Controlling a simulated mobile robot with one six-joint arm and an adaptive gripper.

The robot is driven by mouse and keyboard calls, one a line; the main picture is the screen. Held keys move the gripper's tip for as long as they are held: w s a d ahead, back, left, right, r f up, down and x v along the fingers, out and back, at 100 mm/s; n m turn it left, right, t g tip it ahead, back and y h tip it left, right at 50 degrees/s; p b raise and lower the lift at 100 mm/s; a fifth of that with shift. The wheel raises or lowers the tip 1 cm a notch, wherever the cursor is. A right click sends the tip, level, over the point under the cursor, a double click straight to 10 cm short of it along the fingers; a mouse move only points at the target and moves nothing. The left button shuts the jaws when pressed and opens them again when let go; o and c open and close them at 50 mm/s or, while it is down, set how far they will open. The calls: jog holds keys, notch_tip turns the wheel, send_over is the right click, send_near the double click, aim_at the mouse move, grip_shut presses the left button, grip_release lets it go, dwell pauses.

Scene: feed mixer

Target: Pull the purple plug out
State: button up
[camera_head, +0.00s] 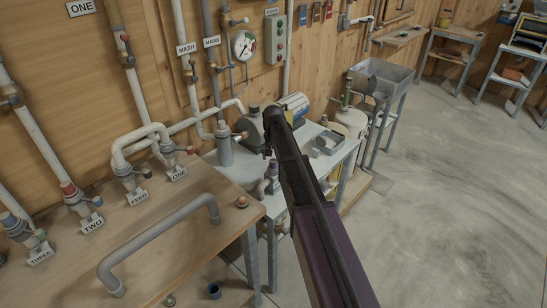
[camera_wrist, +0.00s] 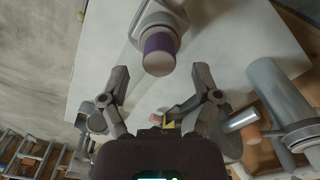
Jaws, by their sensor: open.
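The purple plug (camera_wrist: 158,52) is in the upper middle of the wrist view, a short purple cylinder with a paler end face, set in a grey pipe fitting (camera_wrist: 158,20). In the head view a small purple patch (camera_head: 273,187) shows on a grey fitting at the front of the white table, just left of my arm. My gripper (camera_wrist: 161,74) is open and empty in the wrist view. Its fingertips stand apart to either side, below the plug in the picture, and do not touch it. In the head view my gripper (camera_head: 268,152) is seen from behind and partly hides the table.
A wooden bench (camera_head: 185,208) with a bent grey pipe (camera_head: 160,240) stands at the left. Open concrete floor (camera_head: 440,180) lies to the right.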

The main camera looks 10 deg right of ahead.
jog(key=shift+f+b, duration=0.75)
jog(key=shift+f, duration=0.25)
jog(key=shift+c, duration=0.2)
grip_shut()
